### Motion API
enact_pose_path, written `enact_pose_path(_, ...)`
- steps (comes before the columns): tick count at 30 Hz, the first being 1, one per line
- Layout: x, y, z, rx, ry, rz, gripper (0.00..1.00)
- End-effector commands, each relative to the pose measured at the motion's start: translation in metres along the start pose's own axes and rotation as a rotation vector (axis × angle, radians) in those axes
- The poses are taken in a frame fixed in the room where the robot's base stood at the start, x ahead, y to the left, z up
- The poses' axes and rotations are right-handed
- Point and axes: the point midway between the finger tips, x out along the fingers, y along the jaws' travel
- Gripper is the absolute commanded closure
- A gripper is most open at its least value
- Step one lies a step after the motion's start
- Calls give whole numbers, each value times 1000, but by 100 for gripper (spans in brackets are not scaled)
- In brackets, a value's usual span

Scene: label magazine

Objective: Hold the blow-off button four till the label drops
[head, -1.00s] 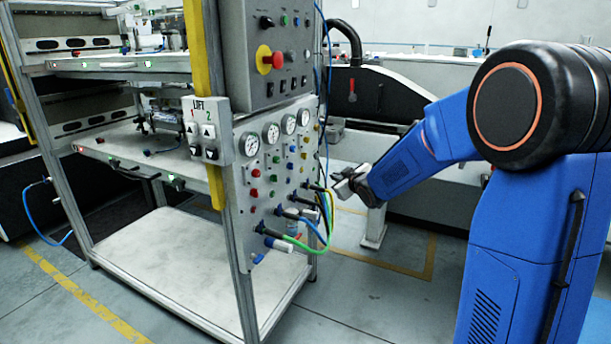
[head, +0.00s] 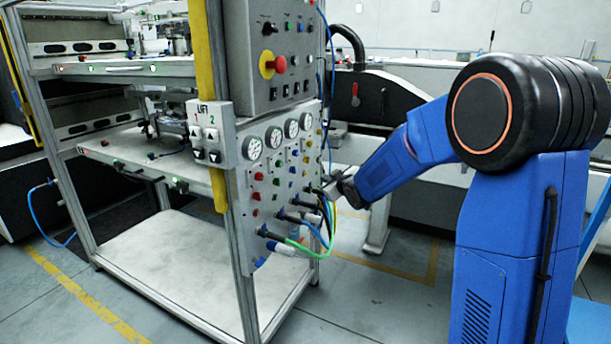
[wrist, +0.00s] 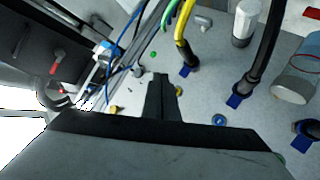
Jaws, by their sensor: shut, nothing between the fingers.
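The grey valve panel (head: 268,200) on the rack's corner post carries a row of gauges with columns of small coloured buttons below. Button numbers are too small to read, so I cannot tell which is button four. My gripper (head: 330,190) is at the panel's right edge, beside the hose fittings, its tips partly hidden among the hoses. In the wrist view my gripper (wrist: 163,78) is shut and empty in front of the panel face. A yellow button (wrist: 179,91) shows just right of the fingertips, and a blue button (wrist: 219,120) lies farther right. Contact is unclear. I cannot make out the label.
Green and yellow hoses (wrist: 180,30) and a black hose (wrist: 265,50) come off the panel close to my fingers. A control box with a red stop button (head: 280,65) sits above. A LIFT switch box (head: 210,135) is at the left.

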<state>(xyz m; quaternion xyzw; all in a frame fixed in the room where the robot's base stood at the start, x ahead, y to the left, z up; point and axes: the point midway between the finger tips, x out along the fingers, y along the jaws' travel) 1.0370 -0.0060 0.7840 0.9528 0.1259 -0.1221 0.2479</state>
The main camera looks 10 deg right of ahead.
Motion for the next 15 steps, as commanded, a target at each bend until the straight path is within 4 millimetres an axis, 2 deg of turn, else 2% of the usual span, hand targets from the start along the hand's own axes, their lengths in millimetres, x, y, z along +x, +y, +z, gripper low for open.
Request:
enact_pose_path(6,18,-13,-13,1,1,-1,100)
enact_pose_path(15,30,-22,-22,0,0,-1,100)
